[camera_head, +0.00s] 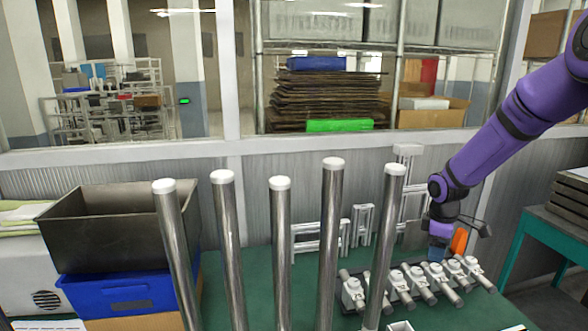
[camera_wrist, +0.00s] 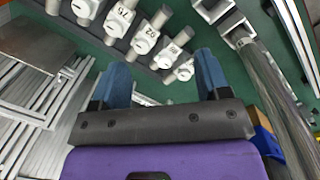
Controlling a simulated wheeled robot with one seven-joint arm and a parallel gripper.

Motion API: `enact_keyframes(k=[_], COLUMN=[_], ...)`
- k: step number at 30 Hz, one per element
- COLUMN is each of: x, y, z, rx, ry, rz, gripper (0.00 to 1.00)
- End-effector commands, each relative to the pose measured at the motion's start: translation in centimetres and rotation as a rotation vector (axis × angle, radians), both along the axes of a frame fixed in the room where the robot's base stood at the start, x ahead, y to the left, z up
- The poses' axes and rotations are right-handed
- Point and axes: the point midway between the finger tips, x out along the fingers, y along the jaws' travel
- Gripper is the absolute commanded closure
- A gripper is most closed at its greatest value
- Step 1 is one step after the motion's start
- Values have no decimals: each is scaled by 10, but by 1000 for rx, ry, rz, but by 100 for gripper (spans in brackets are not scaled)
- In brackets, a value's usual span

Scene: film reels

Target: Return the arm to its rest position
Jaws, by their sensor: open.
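My arm, purple with dark joints, reaches in from the right in the head view. My gripper (camera_head: 437,252) hangs low over the green table, just behind a row of grey-white numbered reel pieces (camera_head: 418,282). In the wrist view, my gripper's two blue fingers (camera_wrist: 163,62) stand wide apart with nothing held between them. Several numbered reel pieces (camera_wrist: 145,40) lie beyond the fingertips there. Whether a finger touches a piece cannot be told.
Several upright metal poles with white caps (camera_head: 332,230) stand in front of the table; one pole (camera_wrist: 272,85) is right of my gripper in the wrist view. A dark bin (camera_head: 110,230) on a blue crate (camera_head: 125,297) stands left. Metal frames (camera_head: 362,225) stand behind.

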Motion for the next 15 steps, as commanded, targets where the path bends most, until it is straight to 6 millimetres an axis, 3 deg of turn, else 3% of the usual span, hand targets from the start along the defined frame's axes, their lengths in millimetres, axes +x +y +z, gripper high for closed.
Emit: enact_keyframes(k=[6, 15], x=[-30, -89], y=[12, 30], z=[68, 151], rx=[-40, -53], ry=[-62, -162], rz=[-127, -336], gripper=[31, 31])
